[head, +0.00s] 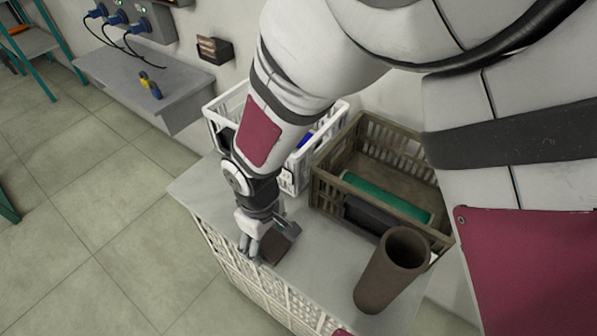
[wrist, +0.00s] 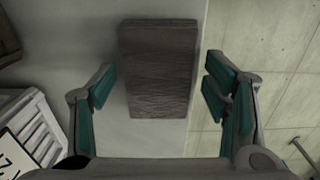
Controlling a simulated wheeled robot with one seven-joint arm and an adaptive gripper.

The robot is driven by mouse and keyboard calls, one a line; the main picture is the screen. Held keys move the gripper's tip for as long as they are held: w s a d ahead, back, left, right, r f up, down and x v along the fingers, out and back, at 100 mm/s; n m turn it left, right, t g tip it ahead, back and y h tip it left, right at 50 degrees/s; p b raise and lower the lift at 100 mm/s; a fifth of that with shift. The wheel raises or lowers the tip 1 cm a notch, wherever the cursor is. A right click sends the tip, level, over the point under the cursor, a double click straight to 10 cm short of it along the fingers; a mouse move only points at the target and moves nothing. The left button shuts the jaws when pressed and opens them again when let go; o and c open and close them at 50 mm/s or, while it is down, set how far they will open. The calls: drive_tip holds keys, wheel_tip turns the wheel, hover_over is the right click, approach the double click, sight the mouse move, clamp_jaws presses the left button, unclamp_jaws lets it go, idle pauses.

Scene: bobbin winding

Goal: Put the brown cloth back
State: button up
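The brown cloth (wrist: 160,70) looks like a folded, dark brown block lying on the grey top near its edge. In the head view the brown cloth (head: 279,245) shows just beside my fingers, partly hidden by them. My gripper (head: 262,250) points down over it. A gap shows between each finger and the cloth. I cannot tell how high the fingers are above the top.
A brown crate (head: 330,188) holds a green roll (head: 385,197) and a dark item. A white crate (head: 301,178) stands behind my arm. A brown tube (head: 391,270) stands on the grey top (head: 325,262) at right. A grey shelf (head: 150,85) is at upper left.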

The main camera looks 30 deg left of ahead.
sight(267, 240)
drive_tip(key=shift+r, duration=0.15)
wheel_tip(267, 240, up, 12)
drive_tip(key=p, duration=0.1)
drive_tip(key=w+d+r+m+t, duration=0.1)
drive_tip(key=w+d+r+m, duration=0.2)
drive_tip(key=d+r, duration=0.35)
drive_tip(key=w+d+r+m, duration=0.2)
drive_tip(key=w+d+r, duration=0.1)
drive_tip(key=d, duration=0.6)
drive_tip(key=w+d+r+m+t, duration=0.1)
drive_tip(key=w+d+r+m, duration=0.25)
drive_tip(key=d, duration=0.35)
drive_tip(key=s+d+r+m, duration=0.2)
drive_tip(key=s+d+m, duration=0.2)
drive_tip(key=d, duration=0.6)
drive_tip(key=s+d+r+m, duration=0.2)
drive_tip(key=s+d+m, duration=0.2)
drive_tip(key=s+d, duration=0.5)
drive_tip(key=shift+d+r+t, duration=0.3)
drive_tip(key=shift+d+r, duration=0.1)
drive_tip(key=shift+d, duration=0.1)
drive_tip(key=shift+m, duration=0.25)
wheel_tip(267, 240, up, 8)
drive_tip(key=t+p, duration=0.1)
drive_tip(key=p, duration=0.6)
drive_tip(key=shift+t, duration=0.3)
